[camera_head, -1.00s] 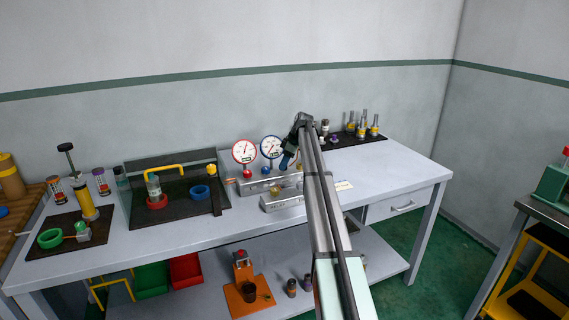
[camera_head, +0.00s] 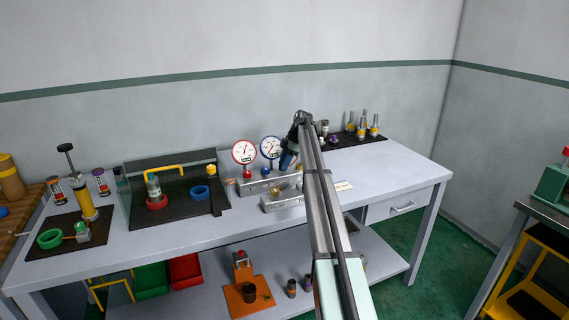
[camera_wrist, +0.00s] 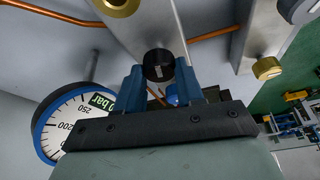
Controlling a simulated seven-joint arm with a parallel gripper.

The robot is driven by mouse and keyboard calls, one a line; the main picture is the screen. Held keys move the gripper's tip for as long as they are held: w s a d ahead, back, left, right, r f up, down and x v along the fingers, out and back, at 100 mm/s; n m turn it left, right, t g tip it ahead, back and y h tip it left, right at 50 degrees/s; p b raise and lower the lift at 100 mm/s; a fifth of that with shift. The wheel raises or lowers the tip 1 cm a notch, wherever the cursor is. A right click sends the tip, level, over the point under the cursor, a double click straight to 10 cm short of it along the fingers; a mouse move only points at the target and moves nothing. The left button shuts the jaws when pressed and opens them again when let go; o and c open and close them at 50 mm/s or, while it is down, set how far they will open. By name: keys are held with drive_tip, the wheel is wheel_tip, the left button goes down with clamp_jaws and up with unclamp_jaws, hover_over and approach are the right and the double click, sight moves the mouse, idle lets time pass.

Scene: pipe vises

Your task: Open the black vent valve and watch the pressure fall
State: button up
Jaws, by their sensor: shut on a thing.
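The black vent valve knob (camera_wrist: 159,66) sits between the two blue fingers of my gripper (camera_wrist: 160,78) in the wrist view. My gripper is shut on it. A light mark shows on the knob's face. In the head view, my gripper (camera_head: 287,160) is at the metal manifold, and my arm hides the knob there. The blue-rimmed gauge (camera_head: 271,147) stands just left of my gripper. In the wrist view, its dial (camera_wrist: 72,122) is partly covered by my gripper, and its needle cannot be read. The red-rimmed gauge (camera_head: 244,152) stands further left.
Brass fittings (camera_wrist: 118,5) and copper pipe are close by. Several yellow-based bottles stand on a dark mat (camera_head: 370,138) at the right. The bench (camera_head: 400,175) is clear at its right front.

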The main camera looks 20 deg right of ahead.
drive_tip(key=o, duration=1)
drive_tip(key=shift+o, duration=0.2)
drive_tip(key=shift+r, duration=0.1)
drive_tip(key=v, duration=1.3)
drive_tip(key=shift+d+r, duration=0.15)
drive_tip(key=shift+r, duration=0.15)
drive_tip(key=shift+s, duration=0.1)
